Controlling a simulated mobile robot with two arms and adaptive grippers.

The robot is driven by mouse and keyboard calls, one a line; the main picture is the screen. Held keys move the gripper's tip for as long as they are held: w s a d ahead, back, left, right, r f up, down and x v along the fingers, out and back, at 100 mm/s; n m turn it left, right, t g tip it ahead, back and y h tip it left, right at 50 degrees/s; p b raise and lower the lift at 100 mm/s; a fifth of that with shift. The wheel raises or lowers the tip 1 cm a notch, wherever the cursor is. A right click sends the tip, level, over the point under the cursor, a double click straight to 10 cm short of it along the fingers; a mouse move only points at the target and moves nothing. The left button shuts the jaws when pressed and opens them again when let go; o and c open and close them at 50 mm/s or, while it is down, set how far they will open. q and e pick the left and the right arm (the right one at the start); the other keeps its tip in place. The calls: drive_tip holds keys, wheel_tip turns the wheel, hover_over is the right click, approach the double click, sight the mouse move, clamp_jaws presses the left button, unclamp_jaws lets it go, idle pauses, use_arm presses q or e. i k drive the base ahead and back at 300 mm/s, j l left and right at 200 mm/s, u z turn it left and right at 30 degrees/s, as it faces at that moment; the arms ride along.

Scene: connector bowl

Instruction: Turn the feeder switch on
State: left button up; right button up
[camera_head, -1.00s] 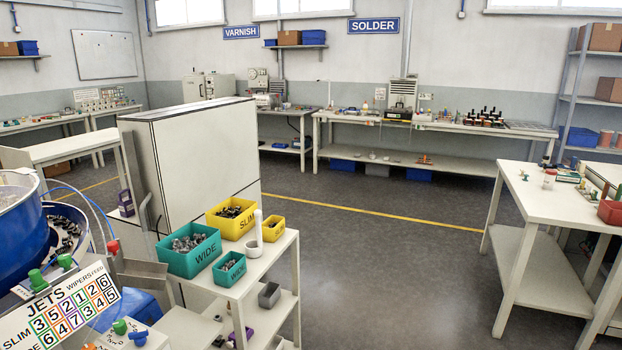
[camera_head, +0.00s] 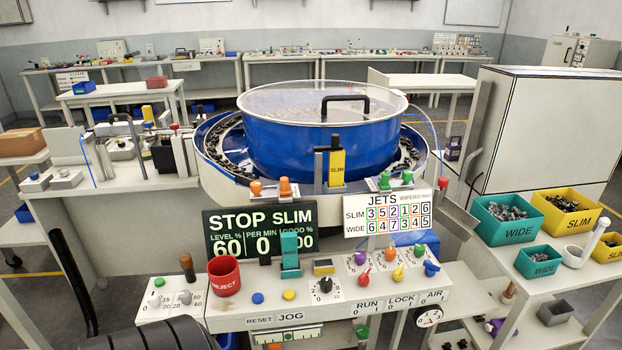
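The bowl feeder (camera_head: 300,145) has a blue drum with a clear lid and black handle, and dark parts lie on its outer track. Its control panel (camera_head: 345,300) is in front. A red lever knob (camera_head: 364,277) sits above the RUN 0/1 label, a yellow one (camera_head: 398,273) above LOCK and a blue one (camera_head: 431,269) above AIR. I cannot tell for sure which position each is in. No switch is labelled feeder. The display (camera_head: 260,232) reads STOP SLIM, level 60, per min 0. Neither of my grippers is in view.
A red REJECT cup (camera_head: 224,276), a dial knob (camera_head: 325,288) and blue and yellow buttons share the panel. A JETS card (camera_head: 388,213) stands behind. Teal WIDE bins (camera_head: 505,233) and yellow SLIM bins (camera_head: 566,225) fill the right cart. A gauge (camera_head: 429,317) hangs below AIR.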

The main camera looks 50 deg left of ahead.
sight(363, 280)
drive_tip(key=u, duration=1.5)
